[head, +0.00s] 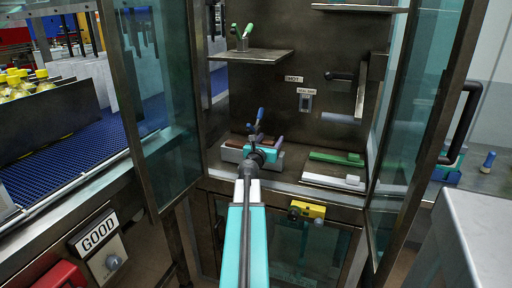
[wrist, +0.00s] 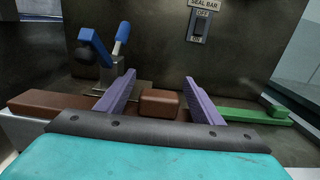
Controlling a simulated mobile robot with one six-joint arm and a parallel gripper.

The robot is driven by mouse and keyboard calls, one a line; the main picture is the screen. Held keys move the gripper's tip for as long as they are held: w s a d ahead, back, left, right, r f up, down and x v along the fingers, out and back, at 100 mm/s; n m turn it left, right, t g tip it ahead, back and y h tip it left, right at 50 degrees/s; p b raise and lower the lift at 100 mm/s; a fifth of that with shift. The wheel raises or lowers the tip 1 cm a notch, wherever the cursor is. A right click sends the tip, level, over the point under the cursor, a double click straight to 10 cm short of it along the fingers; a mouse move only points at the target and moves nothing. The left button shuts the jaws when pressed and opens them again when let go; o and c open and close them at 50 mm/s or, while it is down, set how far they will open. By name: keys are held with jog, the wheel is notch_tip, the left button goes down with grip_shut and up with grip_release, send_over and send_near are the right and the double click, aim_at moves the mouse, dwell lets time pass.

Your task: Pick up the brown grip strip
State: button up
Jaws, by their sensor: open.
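The brown grip strip (wrist: 50,105) lies along a grey base in the wrist view, its long flat part to the left. A raised brown block (wrist: 160,103), seemingly its end, shows between my fingers. In the head view the strip (head: 236,143) lies inside the cabinet, partly hidden by my arm. My gripper (wrist: 160,82) is open, with one purple finger on each side of the brown block. Gaps show between block and fingers, so I see no grip on it. The lower part of the block is hidden by my gripper's dark front edge.
A blue-handled tool (wrist: 98,50) stands close behind the strip at left. A green strip (head: 336,158) and a white strip (head: 334,181) lie to the right. A shelf (head: 250,57) hangs above, and glass doors (head: 158,110) stand open on both sides.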

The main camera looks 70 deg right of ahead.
jog(key=shift+d, duration=1.15)
jog(key=c, duration=1.2)
jog(key=shift+w+r, duration=0.1)
